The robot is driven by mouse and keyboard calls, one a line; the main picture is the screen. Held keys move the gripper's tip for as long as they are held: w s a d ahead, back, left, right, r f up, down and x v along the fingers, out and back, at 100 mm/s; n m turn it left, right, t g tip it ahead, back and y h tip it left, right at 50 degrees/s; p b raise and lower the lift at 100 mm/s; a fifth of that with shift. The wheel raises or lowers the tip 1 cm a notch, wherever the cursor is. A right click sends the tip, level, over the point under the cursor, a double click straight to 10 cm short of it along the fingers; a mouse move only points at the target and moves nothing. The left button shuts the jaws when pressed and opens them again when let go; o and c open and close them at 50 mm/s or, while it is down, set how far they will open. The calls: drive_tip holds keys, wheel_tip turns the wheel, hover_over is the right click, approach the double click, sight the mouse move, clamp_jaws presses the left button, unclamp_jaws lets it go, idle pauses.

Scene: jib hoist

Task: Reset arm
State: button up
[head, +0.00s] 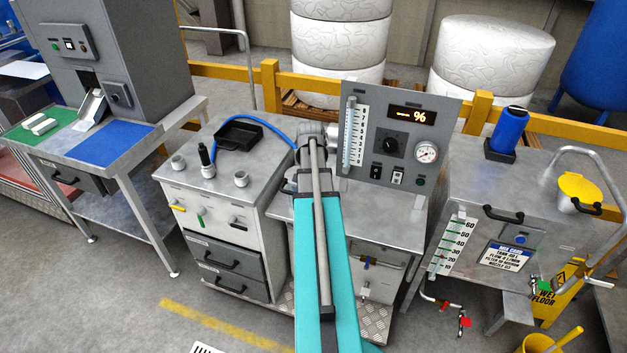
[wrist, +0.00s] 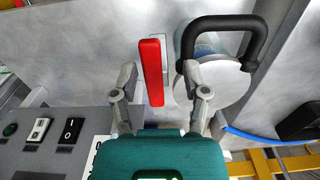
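My arm, with teal links and grey joints, reaches forward over the middle bench in the head view; its end is in front of the grey gauge panel, and the fingers are hidden there. In the wrist view my gripper (wrist: 159,70) is open, its two grey fingers spread apart. A red bar-shaped handle (wrist: 152,72) shows between the fingers, nearer the left one. I cannot tell how far it is from the fingertips; the fingers are not closed on it. A pale cylinder (wrist: 225,85) with a black handle (wrist: 255,35) lies just beyond the right finger.
The gauge panel (head: 445,110) stands close to the right of my arm. A drawer cabinet (head: 180,190) with a black tray (head: 239,135) and blue hose (head: 262,122) is left. A metal tank (head: 460,185) with a blue bottle (head: 508,130) is right. Yellow rails run behind.

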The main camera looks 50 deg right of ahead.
drive_tip(key=shift+s, duration=0.25)
idle(0.3)
